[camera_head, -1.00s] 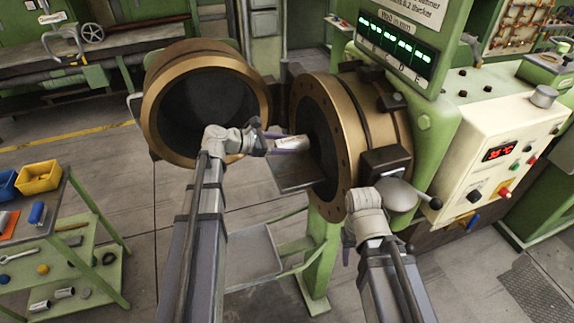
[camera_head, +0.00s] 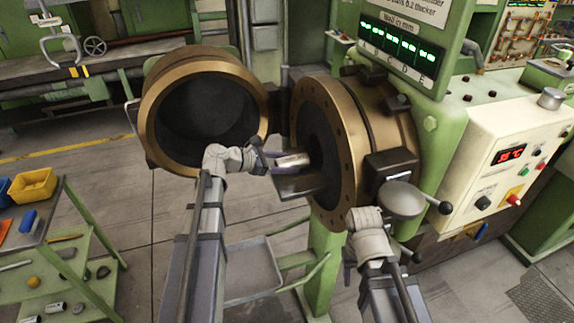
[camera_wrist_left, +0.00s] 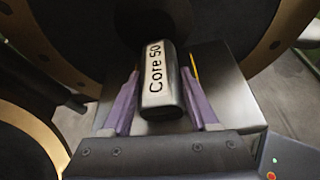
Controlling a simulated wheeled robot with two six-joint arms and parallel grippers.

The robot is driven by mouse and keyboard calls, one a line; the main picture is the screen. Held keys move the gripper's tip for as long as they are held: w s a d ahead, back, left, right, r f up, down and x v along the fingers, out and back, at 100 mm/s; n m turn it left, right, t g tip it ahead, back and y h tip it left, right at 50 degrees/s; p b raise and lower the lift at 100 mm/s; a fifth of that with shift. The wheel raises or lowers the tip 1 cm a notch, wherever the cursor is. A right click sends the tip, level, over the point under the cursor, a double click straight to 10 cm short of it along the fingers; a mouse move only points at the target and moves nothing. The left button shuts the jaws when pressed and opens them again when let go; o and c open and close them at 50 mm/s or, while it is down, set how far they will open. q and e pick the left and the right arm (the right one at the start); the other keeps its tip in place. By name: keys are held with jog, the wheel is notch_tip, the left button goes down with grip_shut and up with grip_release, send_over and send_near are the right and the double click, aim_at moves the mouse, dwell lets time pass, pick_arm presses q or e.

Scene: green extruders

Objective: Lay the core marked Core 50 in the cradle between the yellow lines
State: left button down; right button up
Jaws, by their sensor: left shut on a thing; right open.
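In the left wrist view one yellow line (camera_wrist_left: 195,68) shows right of the core on the cradle (camera_wrist_left: 228,85). I cannot tell whether the core touches the cradle. My right gripper (camera_head: 349,268) is open, low beside the machine, partly hidden by its arm.
The bronze flange (camera_head: 318,200) surrounds the dark opening behind the cradle. Its round open door (camera_head: 160,95) stands left of my left gripper. A control panel (camera_head: 500,165) and a handle lever (camera_head: 425,205) are at right. A cart (camera_head: 50,250) with parts stands left.

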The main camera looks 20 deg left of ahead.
pick_arm(q)
jog(key=shift+f, duration=0.2)
jog(key=shift+c, duration=0.8)
grip_release()
jog(key=shift+r, duration=0.1)
jog(key=shift+r, duration=0.15)
jog(key=p+v, duration=0.4)
jog(key=v, duration=0.8)
jog(key=shift+p, duration=0.35)
